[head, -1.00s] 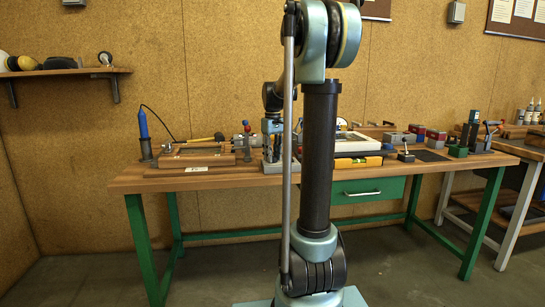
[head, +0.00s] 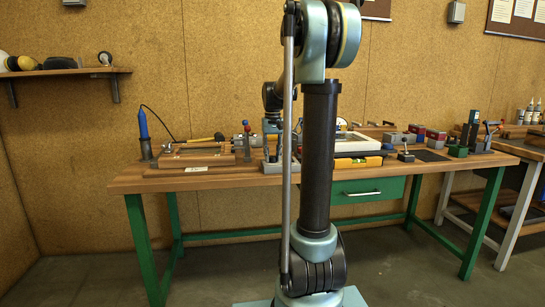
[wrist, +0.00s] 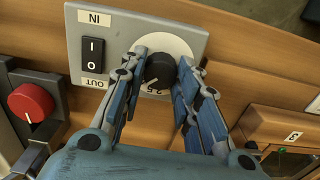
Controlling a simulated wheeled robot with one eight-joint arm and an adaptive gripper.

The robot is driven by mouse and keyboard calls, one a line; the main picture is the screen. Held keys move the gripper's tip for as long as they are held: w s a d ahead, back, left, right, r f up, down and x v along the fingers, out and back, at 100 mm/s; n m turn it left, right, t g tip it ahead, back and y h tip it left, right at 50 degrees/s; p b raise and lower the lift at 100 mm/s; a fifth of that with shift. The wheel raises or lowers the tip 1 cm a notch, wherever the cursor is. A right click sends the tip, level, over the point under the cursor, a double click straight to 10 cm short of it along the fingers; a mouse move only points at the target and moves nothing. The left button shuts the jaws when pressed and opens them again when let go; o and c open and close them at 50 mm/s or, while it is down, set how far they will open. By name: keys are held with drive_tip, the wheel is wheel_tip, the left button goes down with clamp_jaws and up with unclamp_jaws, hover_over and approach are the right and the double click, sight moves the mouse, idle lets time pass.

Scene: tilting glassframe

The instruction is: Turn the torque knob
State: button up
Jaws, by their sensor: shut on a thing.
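In the wrist view, a black knob (wrist: 159,70) with a white pointer line sits on a round white dial on a grey panel (wrist: 190,22). Dial figures show below it, partly covered. My gripper (wrist: 163,60) has its blue fingers on the left and right sides of the knob and is shut on it. In the head view, my gripper (head: 272,126) is small above the bench, partly hidden behind my own arm. The knob cannot be made out there.
A black I/O switch (wrist: 93,55) is left of the knob on the panel. A red round knob (wrist: 30,102) on a grey block lies further left. The wooden bench (head: 165,185) also bears a blue soldering iron (head: 143,127) and a yellow level (head: 357,162).

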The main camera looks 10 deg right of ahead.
drive_tip(key=o, duration=1.1)
drive_tip(key=shift+c, duration=0.2)
drive_tip(key=shift+r, duration=0.15)
wheel_tip(320, 180, up, 12)
drive_tip(key=shift+f, duration=0.2)
